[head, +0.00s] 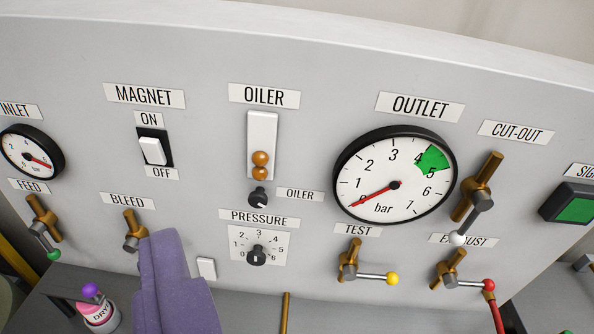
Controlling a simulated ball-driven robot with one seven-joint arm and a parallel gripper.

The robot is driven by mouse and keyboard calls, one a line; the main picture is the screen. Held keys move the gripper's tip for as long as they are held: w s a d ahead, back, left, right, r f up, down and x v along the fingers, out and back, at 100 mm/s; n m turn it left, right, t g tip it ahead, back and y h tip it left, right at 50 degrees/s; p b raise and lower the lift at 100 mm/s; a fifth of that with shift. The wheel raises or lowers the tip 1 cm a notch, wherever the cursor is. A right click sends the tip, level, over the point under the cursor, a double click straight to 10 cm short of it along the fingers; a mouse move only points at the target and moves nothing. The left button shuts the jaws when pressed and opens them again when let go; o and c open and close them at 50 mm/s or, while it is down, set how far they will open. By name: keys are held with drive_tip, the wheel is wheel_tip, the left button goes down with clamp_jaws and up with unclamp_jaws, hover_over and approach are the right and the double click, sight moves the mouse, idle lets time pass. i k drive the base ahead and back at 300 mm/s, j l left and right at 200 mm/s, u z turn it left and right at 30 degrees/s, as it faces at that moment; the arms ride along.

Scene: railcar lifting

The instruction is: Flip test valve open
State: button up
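The test valve (349,260) is a brass body under the TEST label, right of the pressure knob. Its grey lever points right, roughly level, and ends in a yellow knob (392,279). A purple, blocky shape (180,290) at the lower left looks like my gripper, seen from behind. It is well left of the test valve, apart from it, and covers part of the bleed valve (134,232). I cannot make out its fingertips or anything held.
Right of the test valve is the exhaust valve (450,268) with a red knob. The cut-out valve (478,188) has a white knob. The outlet gauge (395,184) reads near 0. The pressure knob (256,256) sits between the purple shape and the test valve. A bottle (99,316) stands lower left.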

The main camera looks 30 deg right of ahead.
sight(349, 272)
drive_tip(key=z, duration=1.1)
